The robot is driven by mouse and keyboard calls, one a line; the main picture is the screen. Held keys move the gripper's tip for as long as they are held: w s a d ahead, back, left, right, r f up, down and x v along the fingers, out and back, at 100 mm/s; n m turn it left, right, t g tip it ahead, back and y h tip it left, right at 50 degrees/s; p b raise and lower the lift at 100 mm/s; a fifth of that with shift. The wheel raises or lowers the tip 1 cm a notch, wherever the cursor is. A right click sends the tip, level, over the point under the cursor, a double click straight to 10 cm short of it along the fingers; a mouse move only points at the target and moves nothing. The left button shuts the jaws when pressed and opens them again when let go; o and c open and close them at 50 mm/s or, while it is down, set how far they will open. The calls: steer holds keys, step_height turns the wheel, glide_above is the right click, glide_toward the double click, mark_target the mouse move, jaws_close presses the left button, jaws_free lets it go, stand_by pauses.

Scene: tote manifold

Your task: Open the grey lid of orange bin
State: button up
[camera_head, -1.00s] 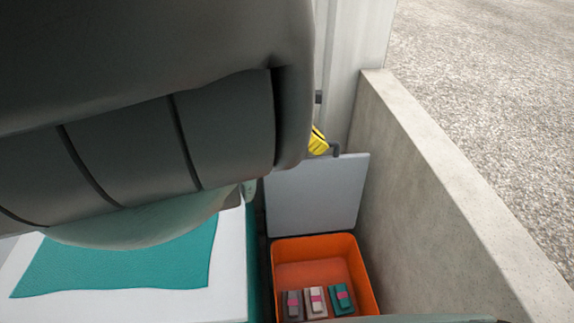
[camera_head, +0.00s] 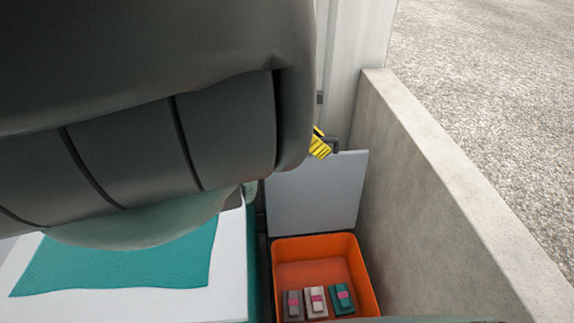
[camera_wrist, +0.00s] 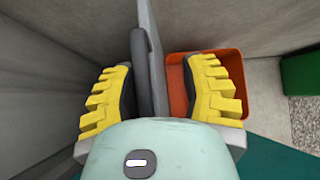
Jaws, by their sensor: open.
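The orange bin (camera_head: 364,278) stands low beside the concrete wall in the head view; its inside shows. Its grey lid (camera_head: 315,195) stands upright at the bin's far edge, swung open. A dark handle (camera_head: 333,146) is at the lid's top edge. My gripper's yellow finger (camera_head: 320,146) shows close to that handle; my arm hides the rest. In the wrist view my gripper (camera_wrist: 160,85) is open, with the lid's dark handle (camera_wrist: 142,75) between the two yellow fingers, apart from both. The orange bin (camera_wrist: 180,85) lies behind the right finger.
Several small packages with pink bands (camera_head: 316,301) lie in the bin. A white surface with a teal mat (camera_head: 120,268) is to its left. The concrete wall (camera_head: 430,200) bounds the right side. A green object (camera_wrist: 301,74) is at the wrist view's right edge.

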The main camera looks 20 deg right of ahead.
mark_target(297, 144)
steer(key=v, duration=0.7)
steer(key=shift+w+a+r, duration=0.15)
steer(key=shift+a+r, duration=0.05)
steer(key=shift+a, duration=0.05)
stand_by(0.4)
